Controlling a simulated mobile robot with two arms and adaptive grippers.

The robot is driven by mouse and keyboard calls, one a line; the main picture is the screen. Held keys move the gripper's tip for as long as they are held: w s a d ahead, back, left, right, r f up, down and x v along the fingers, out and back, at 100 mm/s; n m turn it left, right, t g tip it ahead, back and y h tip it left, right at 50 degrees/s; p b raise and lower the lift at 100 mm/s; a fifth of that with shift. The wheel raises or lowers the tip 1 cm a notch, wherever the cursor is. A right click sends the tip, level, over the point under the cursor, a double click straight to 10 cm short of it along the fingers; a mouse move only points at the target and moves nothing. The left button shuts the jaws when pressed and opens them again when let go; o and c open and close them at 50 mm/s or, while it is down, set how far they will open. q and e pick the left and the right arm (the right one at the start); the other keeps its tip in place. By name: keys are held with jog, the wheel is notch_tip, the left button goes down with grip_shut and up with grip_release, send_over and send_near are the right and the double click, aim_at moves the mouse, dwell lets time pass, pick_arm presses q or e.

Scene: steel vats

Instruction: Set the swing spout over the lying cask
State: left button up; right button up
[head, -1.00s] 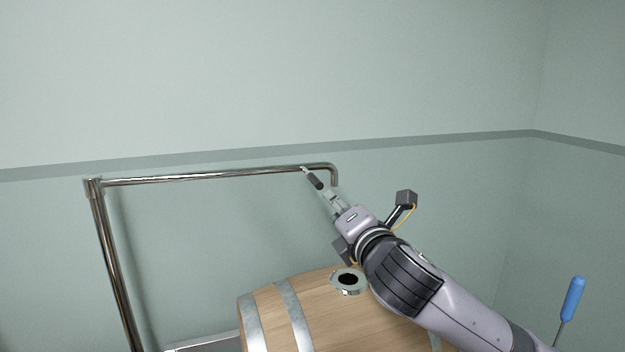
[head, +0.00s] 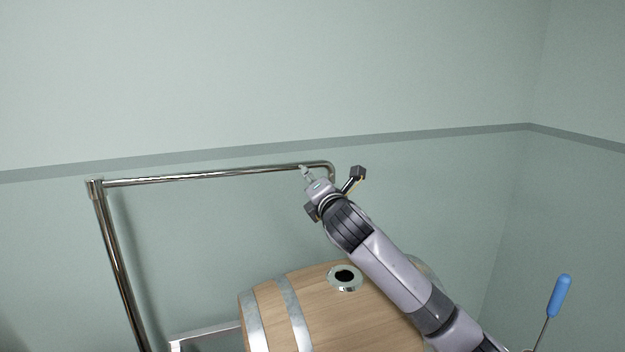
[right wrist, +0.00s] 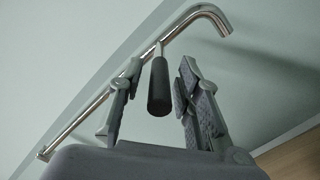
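The swing spout (head: 210,176) is a polished pipe on an upright post (head: 115,265), with its bent outlet end toward the right. In the right wrist view the spout (right wrist: 212,14) bends down at its end, and a dark handle (right wrist: 159,86) hangs from it. My right gripper (head: 304,172) is at the handle, which it hides in the head view. In the right wrist view the gripper's fingers (right wrist: 155,85) stand apart on both sides of the handle, with a gap visible. The lying cask (head: 345,310) has a metal-ringed bung hole (head: 345,278) on top, below and in front of the spout. My left gripper is not in view.
A blue-handled tool (head: 560,297) stands at the lower right. A pale metal rail (head: 205,331) shows left of the cask. A plain wall is behind the spout. My right arm passes over the cask's right part.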

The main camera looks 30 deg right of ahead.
grip_shut()
dwell(0.4)
dwell(0.5)
